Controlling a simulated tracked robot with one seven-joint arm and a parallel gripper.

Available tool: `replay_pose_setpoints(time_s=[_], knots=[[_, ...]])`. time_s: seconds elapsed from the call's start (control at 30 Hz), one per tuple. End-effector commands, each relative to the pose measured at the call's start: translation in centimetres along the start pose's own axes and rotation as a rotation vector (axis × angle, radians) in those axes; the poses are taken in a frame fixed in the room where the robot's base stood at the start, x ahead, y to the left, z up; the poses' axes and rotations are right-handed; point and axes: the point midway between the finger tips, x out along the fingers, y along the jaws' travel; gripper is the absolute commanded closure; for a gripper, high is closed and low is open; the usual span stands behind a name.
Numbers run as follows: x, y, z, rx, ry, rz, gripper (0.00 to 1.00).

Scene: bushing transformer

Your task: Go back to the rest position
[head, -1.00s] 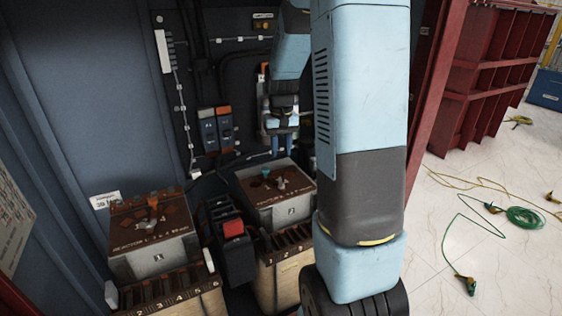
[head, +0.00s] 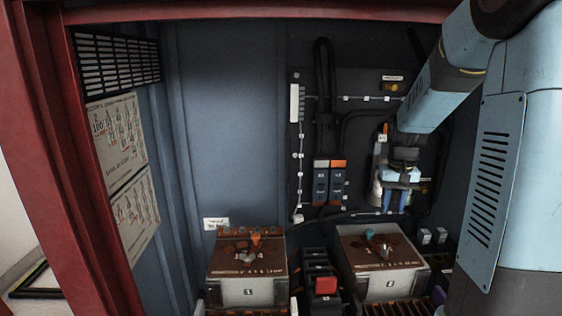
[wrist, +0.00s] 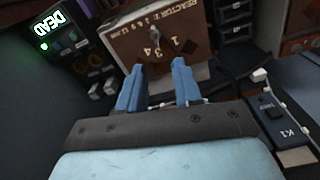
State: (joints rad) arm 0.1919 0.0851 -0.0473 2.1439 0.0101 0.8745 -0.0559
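My gripper (head: 392,205) hangs at the end of my light blue arm, in front of the dark back panel in the right half of the head view. In the wrist view, its two blue fingers (wrist: 157,80) stand apart with nothing held between them. Beyond them lies a box with a brown top marked "REACTOR" (wrist: 180,30). In the head view, two brown-topped boxes, one at the left (head: 247,285) and one at the right (head: 390,280), stand below the gripper's height.
Two orange-and-grey switches (head: 328,183) are on the panel left of the gripper. A black block with a red top (head: 325,287) stands between the boxes. Red cabinet frame (head: 45,130) edges the left. The wrist view shows a lit "DEAD" display (wrist: 52,38) and a K1 unit (wrist: 278,118).

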Motion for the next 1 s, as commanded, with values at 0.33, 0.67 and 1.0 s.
replay_pose_setpoints(time_s=[0.33,0.67,1.0], knots=[[-6.9,-3.1,6.5,-0.059,0.139,-0.009,0.66],[-11.0,-5.2,13.3,-0.111,0.265,-0.022,0.66],[-13.2,-6.3,20.4,-0.163,0.393,-0.039,0.66]])
